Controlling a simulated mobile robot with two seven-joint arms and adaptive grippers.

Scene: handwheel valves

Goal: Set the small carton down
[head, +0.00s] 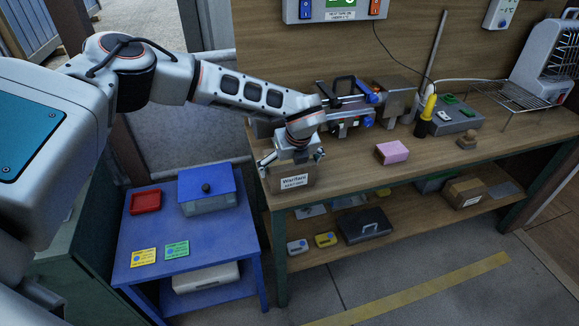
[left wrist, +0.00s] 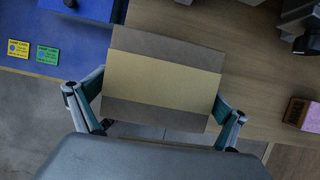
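The small brown carton (head: 292,185) with a white printed label is at the left front corner of the wooden workbench (head: 350,180). My left gripper (head: 292,158) is above it, with its fingers at two opposite sides of the carton. In the left wrist view the carton (left wrist: 165,78) shows a tan band across its top and sits between both fingers (left wrist: 157,103). My right gripper is not in view.
A pink-topped block (head: 392,152) lies on the bench to the right. Tape machinery (head: 345,105) stands behind the gripper. A blue table (head: 215,235) on the left holds a blue box (head: 207,192), red tray (head: 145,201) and cards. Bench top between carton and pink block is clear.

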